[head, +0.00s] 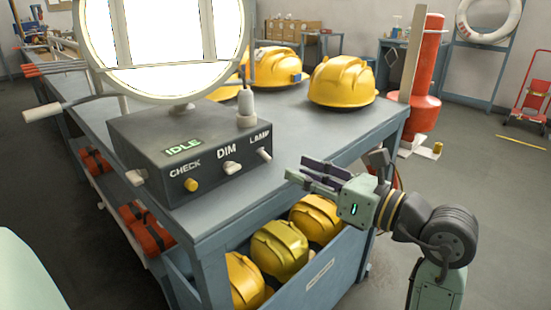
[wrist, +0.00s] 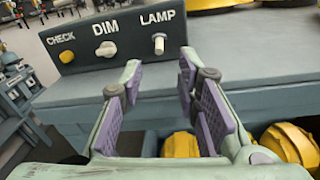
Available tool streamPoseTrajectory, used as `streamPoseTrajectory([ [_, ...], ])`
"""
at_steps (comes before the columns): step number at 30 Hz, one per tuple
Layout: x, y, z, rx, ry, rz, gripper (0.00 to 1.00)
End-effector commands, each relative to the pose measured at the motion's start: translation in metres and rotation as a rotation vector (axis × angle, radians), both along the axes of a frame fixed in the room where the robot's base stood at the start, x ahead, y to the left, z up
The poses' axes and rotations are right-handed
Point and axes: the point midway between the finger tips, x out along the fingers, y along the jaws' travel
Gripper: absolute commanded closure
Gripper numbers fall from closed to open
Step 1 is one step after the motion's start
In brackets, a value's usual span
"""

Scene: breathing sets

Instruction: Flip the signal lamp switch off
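The signal lamp's grey control box (head: 190,150) stands on the near part of the bench, with a large round white lamp (head: 165,45) above it. The lamp switch (head: 264,154) is a small pale lever at the right end of the box's front, under the word LAMP. It also shows in the wrist view (wrist: 159,43), pointing downward. The DIM knob (head: 232,168) and the yellow CHECK button (head: 191,185) sit to its left. A green display reads IDLE. My gripper (head: 305,168) is open and empty, right of the switch and apart from it.
The bench (head: 330,130) holds yellow helmets (head: 342,82) behind the box. A drawer (head: 320,275) with more yellow helmets is open below, near my gripper. A red cylinder (head: 427,75) stands beyond the bench's right end. The floor at right is mostly clear.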

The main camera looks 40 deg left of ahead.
Motion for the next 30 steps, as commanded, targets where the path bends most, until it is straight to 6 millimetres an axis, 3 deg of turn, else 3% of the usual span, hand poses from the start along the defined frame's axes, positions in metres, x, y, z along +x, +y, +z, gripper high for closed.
streamPoseTrajectory([
  [6,-0.002,0.043,0.002,0.001,0.000,0.007,0.70],
  [12,-0.001,0.065,0.001,0.003,0.001,0.004,0.70],
  [23,-0.001,0.071,0.000,0.003,0.000,0.003,0.70],
  [30,-0.001,0.070,0.000,0.003,0.000,0.003,0.85],
])
